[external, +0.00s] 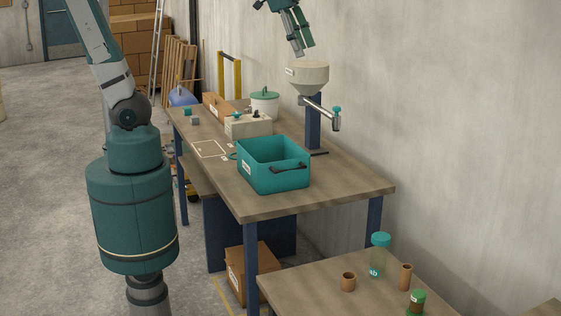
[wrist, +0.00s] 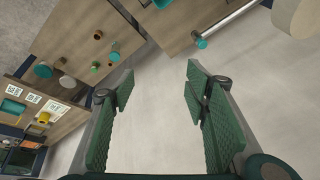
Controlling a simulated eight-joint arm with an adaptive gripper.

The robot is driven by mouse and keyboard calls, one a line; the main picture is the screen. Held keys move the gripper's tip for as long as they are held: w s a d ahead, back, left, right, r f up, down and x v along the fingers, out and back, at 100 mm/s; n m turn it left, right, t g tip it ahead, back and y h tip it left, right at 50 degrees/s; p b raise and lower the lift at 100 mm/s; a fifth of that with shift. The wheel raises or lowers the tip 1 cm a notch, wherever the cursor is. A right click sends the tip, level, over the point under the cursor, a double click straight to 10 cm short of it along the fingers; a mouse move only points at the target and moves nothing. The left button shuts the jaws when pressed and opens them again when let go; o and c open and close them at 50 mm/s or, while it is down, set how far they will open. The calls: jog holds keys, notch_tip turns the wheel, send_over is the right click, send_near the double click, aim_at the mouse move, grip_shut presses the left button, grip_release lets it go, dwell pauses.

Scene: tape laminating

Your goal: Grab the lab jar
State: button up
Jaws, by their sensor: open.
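The lab jar (external: 380,258) looks like a clear jar with a teal lid. It stands upright on the near table at the lower right of the external view. My gripper (external: 299,45) is high at the top of the external view, above the funnel and far from the jar. In the wrist view my gripper (wrist: 158,82) is open, its two green pads wide apart with nothing between them.
On the near table stand a brown cup (external: 348,282), a brown tube (external: 405,276) and a green-capped jar (external: 417,302) close to the jar. The long workbench (external: 350,188) holds a teal bin (external: 273,177). A beige funnel (external: 307,77) on a post stands below my gripper.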

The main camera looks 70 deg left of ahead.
jog(key=w+d+m+g+b, duration=0.2)
jog(key=w+d+m, duration=0.65)
jog(key=d, duration=0.75)
jog(key=m+g+y+b, duration=0.1)
jog(key=m+g+b, duration=0.1)
jog(key=m, duration=0.2)
send_over(383, 236)
notch_tip(383, 236, down, 6)
notch_tip(383, 236, down, 50)
jog(key=shift+a+r, duration=0.1)
jog(key=shift+r, duration=0.15)
jog(key=shift+f, duration=0.5)
jog(key=shift+f, duration=0.1)
jog(key=shift+f+b, duration=0.3)
jog(key=shift+f, duration=0.9)
jog(key=shift+s+f+b, duration=0.15)
jog(key=shift+f+b, duration=0.25)
jog(key=shift+f, duration=0.95)
jog(key=shift+s+f+b, duration=0.1)
jog(key=shift+f+b, duration=0.3)
jog(key=shift+f, duration=0.9)
